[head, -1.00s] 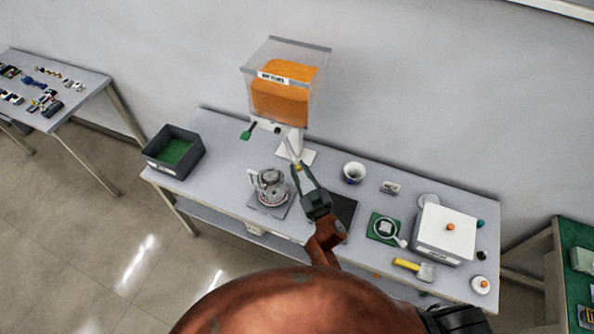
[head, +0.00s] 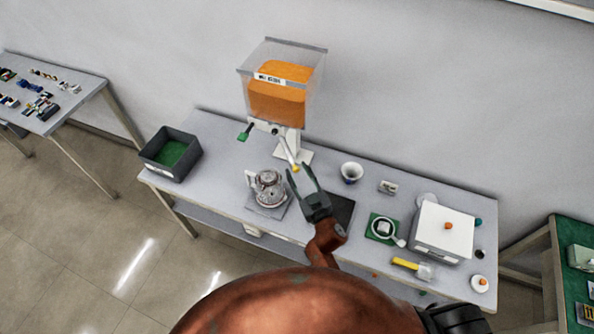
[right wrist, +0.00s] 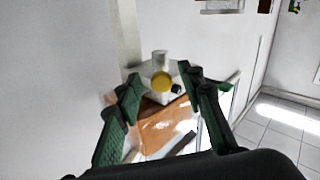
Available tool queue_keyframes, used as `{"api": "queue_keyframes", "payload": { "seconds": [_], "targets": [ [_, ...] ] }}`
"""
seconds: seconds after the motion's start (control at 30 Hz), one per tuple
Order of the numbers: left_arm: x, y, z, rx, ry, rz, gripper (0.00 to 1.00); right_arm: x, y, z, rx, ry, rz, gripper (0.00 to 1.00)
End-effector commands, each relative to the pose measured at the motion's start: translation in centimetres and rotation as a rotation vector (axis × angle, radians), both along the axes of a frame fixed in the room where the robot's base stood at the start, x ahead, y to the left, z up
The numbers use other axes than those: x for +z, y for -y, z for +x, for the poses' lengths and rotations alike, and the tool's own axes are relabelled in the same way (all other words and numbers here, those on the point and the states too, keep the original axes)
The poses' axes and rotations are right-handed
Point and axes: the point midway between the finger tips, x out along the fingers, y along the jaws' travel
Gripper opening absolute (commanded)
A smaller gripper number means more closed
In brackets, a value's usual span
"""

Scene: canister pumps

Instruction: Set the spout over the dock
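A clear hopper with orange contents (head: 277,95) stands on a white stand at the back of the table. A thin pale spout arm (head: 285,150) slants down from it to a yellow tip (head: 296,168). My right gripper (head: 302,173) is open just below and beside that tip. In the right wrist view the open fingers (right wrist: 164,88) spread to either side of a round yellow end (right wrist: 161,83), with nothing clearly held. A clear pot (head: 268,187) stands on a grey plate (head: 270,211) to the left. I cannot tell which thing is the dock. My left gripper is out of view.
A dark plate (head: 343,209) lies partly behind my right gripper. A dark bin (head: 170,155) stands at the left end. The table between bin and pot is clear.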

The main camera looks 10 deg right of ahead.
Motion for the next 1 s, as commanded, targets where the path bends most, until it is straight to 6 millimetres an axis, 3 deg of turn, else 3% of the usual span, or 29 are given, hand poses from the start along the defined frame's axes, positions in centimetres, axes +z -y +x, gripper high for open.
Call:
{"api": "queue_keyframes", "payload": {
  "seconds": [0.3,0.5,0.7,1.0],
  "targets": [
    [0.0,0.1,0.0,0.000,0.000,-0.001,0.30,-0.1,1.4,-6.4,-0.002,-0.004,0.001,0.36],
    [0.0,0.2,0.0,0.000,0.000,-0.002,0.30,-0.1,2.0,-9.4,0.000,-0.002,0.002,0.36],
    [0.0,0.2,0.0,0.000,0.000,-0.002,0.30,0.0,2.2,-10.7,0.000,0.000,0.001,0.36],
    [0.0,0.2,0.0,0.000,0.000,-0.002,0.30,0.0,2.3,-10.7,0.000,0.000,0.001,0.33]
  ]
}}
